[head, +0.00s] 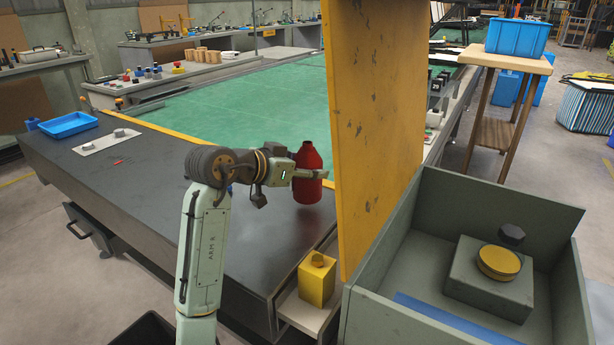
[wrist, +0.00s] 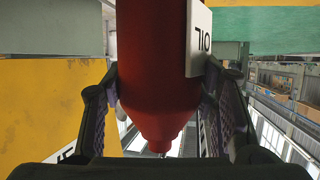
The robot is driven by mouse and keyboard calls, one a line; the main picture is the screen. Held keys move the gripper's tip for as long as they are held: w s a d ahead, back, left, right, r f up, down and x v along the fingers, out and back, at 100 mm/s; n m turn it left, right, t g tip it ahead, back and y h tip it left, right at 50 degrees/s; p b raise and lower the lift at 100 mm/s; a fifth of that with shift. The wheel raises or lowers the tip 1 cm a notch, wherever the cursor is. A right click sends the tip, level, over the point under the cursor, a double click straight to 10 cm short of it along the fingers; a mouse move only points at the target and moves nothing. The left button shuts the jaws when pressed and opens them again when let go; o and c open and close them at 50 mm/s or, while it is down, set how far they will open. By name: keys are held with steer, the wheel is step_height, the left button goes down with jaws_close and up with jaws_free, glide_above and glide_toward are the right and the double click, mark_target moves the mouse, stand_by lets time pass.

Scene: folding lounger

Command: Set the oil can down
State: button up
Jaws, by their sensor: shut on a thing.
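The oil can (head: 308,182) is a red bottle with a narrowed neck, upright at the right part of the dark bench top (head: 150,185). My gripper (head: 312,175) reaches it from the left and is shut around its body. In the wrist view the red can (wrist: 155,65) stands between both fingers, with its white OIL label (wrist: 198,40) at the right and its tapered neck at the bottom of the picture. The gripper (wrist: 160,110) hides part of its sides. I cannot tell whether its base touches the bench.
A tall yellow panel (head: 375,130) stands close to the right of the can. A yellow block (head: 317,281) sits on a low shelf in front. A grey open box (head: 400,270) is at the right.

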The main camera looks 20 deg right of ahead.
steer(key=shift+f, duration=1)
steer(key=shift+f, duration=0.1)
steer(key=o, duration=1.4)
steer(key=b+v, duration=0.1)
steer(key=v, duration=1.1)
steer(key=shift+b, duration=0.3)
